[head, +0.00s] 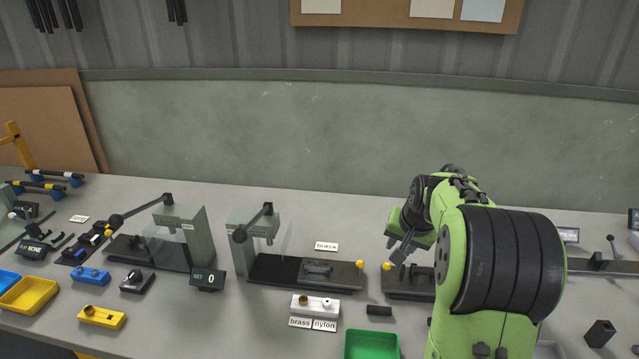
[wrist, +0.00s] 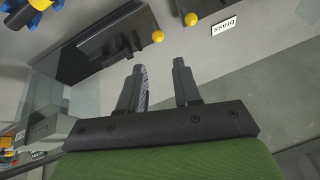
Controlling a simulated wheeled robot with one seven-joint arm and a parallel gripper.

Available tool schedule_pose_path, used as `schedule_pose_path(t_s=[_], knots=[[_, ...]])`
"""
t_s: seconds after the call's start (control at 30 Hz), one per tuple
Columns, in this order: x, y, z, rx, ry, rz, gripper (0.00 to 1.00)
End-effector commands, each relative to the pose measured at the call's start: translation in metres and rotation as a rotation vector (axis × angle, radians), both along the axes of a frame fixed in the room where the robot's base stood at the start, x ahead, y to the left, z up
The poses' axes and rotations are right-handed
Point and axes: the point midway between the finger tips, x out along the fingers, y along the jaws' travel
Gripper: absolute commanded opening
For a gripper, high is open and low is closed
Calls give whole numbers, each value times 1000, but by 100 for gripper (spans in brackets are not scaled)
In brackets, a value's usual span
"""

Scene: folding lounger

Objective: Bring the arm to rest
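My green arm reaches over the right part of the bench in the head view. My gripper (head: 400,253) hangs above the bench near a dark fixture (head: 408,287) with a yellow knob, and my forearm hides part of that fixture. In the wrist view the two dark fingers of my gripper (wrist: 157,70) stand apart with a clear gap between them. Nothing is held between them. A grey striped surface shows along the inner side of the left finger; I cannot tell what it is.
A press (head: 252,230) with a dark base stands left of my gripper, and another press (head: 182,232) further left. A green tray (head: 371,346), a white block (head: 315,306) and a small black block (head: 379,310) lie in front. A "brass" label (wrist: 225,27) shows in the wrist view.

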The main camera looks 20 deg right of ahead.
Motion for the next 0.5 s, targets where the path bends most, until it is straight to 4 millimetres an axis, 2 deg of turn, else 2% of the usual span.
schedule_pose_path(t_s=[0.07,0.13,0.17,0.23,0.3,0.37,0.4,0.5], knots=[[0,1,1,-1,0,3,33],[-4,14,10,-10,-2,28,33],[-7,24,18,-18,-3,48,33],[-24,59,40,-46,-5,120,33],[-52,100,62,-77,-5,213,33],[-80,132,75,-104,-4,292,33],[-101,151,81,-121,-5,346,33],[-155,189,87,-161,-12,473,33]])
